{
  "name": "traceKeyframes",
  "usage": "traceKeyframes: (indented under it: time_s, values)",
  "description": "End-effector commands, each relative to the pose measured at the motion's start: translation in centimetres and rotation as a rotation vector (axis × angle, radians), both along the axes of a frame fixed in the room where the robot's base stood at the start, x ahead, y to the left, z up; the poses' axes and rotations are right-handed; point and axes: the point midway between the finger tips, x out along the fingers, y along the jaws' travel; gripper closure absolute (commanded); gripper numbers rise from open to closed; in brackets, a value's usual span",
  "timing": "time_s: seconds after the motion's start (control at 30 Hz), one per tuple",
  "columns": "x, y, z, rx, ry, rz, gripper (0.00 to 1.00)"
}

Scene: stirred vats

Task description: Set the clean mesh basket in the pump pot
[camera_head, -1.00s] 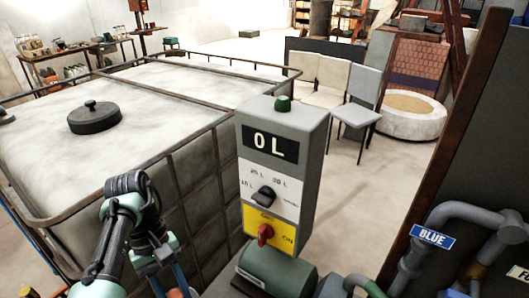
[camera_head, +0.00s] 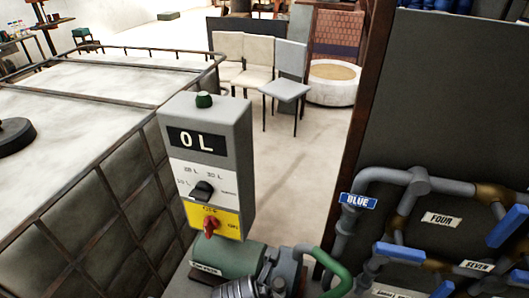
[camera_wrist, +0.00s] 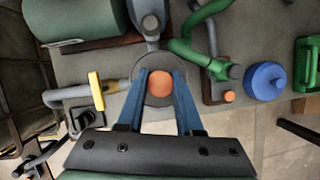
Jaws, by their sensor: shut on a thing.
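In the wrist view my gripper (camera_wrist: 160,76) has two blue fingers closed on an orange round-topped thing (camera_wrist: 160,83). No mesh can be made out on it; its lower part is hidden. Right behind it, in line with the fingertips, is the round grey rim of the pump pot (camera_wrist: 152,102). I cannot tell whether the held thing is inside the pot or above it. In the head view the pump's green motor (camera_head: 232,261) is at the bottom, and my gripper is not clearly seen there.
A grey control box (camera_head: 210,150) reads 0 L. A green hose (camera_wrist: 190,50), a yellow-handled valve (camera_wrist: 97,91) and a blue round thing (camera_wrist: 265,81) surround the pot. Labelled pipes (camera_head: 420,180) stand at the right. A large caged tank (camera_head: 95,190) is at the left.

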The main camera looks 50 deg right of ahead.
Motion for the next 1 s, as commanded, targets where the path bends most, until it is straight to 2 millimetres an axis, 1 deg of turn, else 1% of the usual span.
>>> traceKeyframes:
  time_s: [0.03, 0.13, 0.27, 0.33, 0.37, 0.47, 0.6, 0.7, 0.8, 1.0]
  values:
    - [-0.6, 0.7, 0.0, 0.0, 0.002, 0.06, 1.0]
    - [-1.0, 1.9, 0.0, 0.0, 0.001, 0.159, 1.0]
    - [-1.3, 2.7, -0.3, 0.0, 0.0, 0.221, 1.0]
    - [-1.4, 2.9, -1.2, 0.001, 0.003, 0.23, 1.0]
    - [-1.4, 2.9, -1.8, 0.001, 0.004, 0.232, 1.0]
    - [-1.4, 2.9, -4.3, 0.003, 0.007, 0.229, 1.0]
    - [-1.4, 2.9, -8.1, 0.003, 0.006, 0.227, 1.0]
    - [-1.3, 2.8, -10.6, 0.002, 0.004, 0.227, 1.0]
    - [-1.3, 2.8, -12.5, 0.0, 0.003, 0.227, 1.0]
    - [-1.2, 2.8, -14.2, -0.001, 0.0, 0.226, 1.0]
